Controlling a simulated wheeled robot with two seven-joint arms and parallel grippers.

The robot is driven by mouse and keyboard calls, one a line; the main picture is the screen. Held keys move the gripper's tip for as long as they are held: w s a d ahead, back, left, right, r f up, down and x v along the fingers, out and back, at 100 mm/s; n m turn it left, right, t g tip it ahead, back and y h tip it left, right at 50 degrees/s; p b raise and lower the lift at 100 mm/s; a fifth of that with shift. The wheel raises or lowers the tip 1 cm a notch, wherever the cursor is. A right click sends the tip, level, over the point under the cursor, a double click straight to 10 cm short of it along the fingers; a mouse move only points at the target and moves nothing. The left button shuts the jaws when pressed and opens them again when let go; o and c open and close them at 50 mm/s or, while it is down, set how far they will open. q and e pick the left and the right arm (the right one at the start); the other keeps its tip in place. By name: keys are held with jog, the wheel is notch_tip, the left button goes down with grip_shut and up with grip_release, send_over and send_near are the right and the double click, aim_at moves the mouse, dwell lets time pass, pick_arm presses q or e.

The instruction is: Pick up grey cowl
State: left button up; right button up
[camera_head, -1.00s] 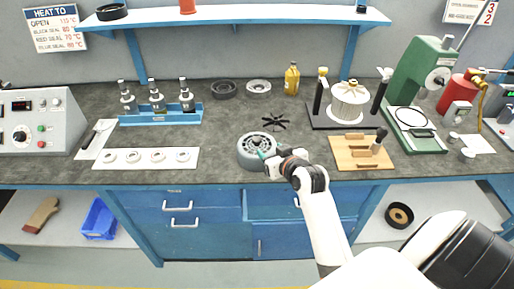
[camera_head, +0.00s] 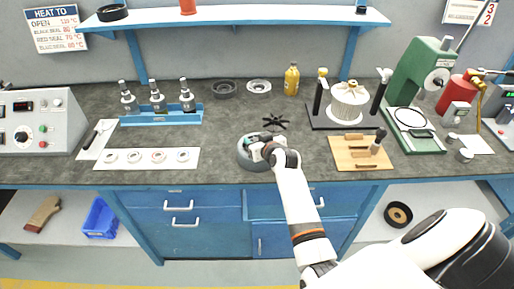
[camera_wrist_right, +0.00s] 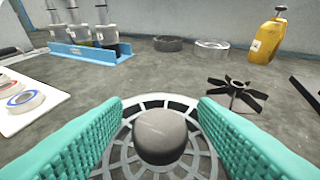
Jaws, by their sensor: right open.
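The grey cowl (camera_head: 243,162) is a round grey piece on the bench, partly covered by my right gripper in the head view. In the right wrist view its slotted, grille-like top shows, with a rounded grey hub (camera_wrist_right: 160,136) in the middle. My right gripper (camera_head: 256,151) is over the cowl. Its teal fingers are open, one on each side of the hub, with gaps between them and the hub. Whether the fingertips touch the grille cannot be told. My left gripper is not in view.
A black fan wheel (camera_head: 275,123) lies just behind the cowl. A wooden board (camera_head: 350,160) is to the right, and a white strip with several rings (camera_head: 134,165) to the left. A yellow bottle (camera_head: 291,80) and two rings stand farther back.

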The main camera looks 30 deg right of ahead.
jog(key=shift+c, duration=0.5)
jog(key=c, duration=1)
